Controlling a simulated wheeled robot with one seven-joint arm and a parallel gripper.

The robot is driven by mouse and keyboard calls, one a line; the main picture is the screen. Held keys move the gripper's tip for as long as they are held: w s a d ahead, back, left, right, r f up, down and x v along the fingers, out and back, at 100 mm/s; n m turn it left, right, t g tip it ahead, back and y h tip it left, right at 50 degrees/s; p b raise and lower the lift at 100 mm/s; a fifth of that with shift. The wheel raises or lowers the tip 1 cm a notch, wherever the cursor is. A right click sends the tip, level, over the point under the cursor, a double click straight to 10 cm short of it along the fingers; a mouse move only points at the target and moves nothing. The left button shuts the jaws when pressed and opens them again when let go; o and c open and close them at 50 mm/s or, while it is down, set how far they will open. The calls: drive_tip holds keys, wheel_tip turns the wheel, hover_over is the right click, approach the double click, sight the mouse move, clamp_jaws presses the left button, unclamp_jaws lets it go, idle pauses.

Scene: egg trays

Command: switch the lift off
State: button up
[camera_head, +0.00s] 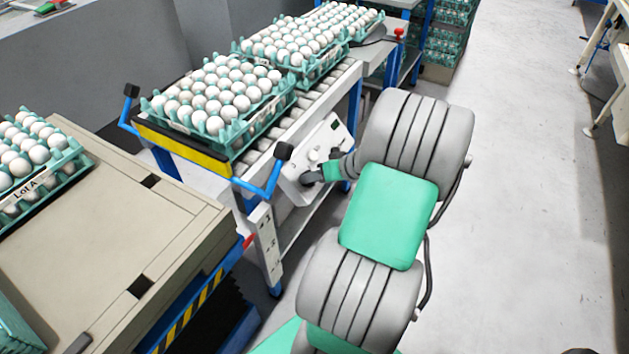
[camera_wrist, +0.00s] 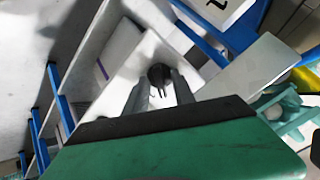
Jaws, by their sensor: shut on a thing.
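A white control box (camera_head: 328,138) with a small dark display is fixed to the side of the roller conveyor. My gripper (camera_head: 314,176) is at the lower part of its face, with my arm reaching in from the right. In the wrist view the two grey fingers of my gripper (camera_wrist: 160,88) are shut on a dark round knob (camera_wrist: 160,71), one finger on each side. The white face of the box (camera_wrist: 148,50) shows around the knob. I cannot read the knob's marked position; the fingers partly hide it.
The conveyor (camera_head: 322,92) carries teal trays of white eggs (camera_head: 218,95). Its front end has a yellow and black bar (camera_head: 185,150) and blue handles (camera_head: 265,185). A beige platform (camera_head: 110,235) with hazard stripes stands at left. The floor (camera_head: 530,200) at right is clear.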

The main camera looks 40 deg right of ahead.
drive_tip(key=shift+a+f+n+b, duration=0.2)
drive_tip(key=shift+f+n+b, duration=0.05)
drive_tip(key=shift+n+b, duration=0.6)
drive_tip(key=shift+a+f+n+b, duration=0.2)
drive_tip(key=shift+n+b, duration=0.55)
drive_tip(key=shift+b, duration=0.05)
drive_tip(key=shift+n+b, duration=1.8)
drive_tip(key=shift+b, duration=0.3)
drive_tip(key=o, duration=0.6)
drive_tip(key=shift+r, duration=0.1)
drive_tip(key=shift+s+d+r+p, duration=0.15)
drive_tip(key=shift+r+p, duration=0.25)
drive_tip(key=shift+p, duration=0.1)
drive_tip(key=p+v, duration=0.1)
drive_tip(key=v, duration=0.1)
drive_tip(key=p+v, duration=0.2)
drive_tip(key=v, duration=0.1)
drive_tip(key=p+v, duration=0.1)
drive_tip(key=v, duration=0.2)
drive_tip(key=shift+d+r, duration=0.1)
drive_tip(key=shift+d, duration=0.2)
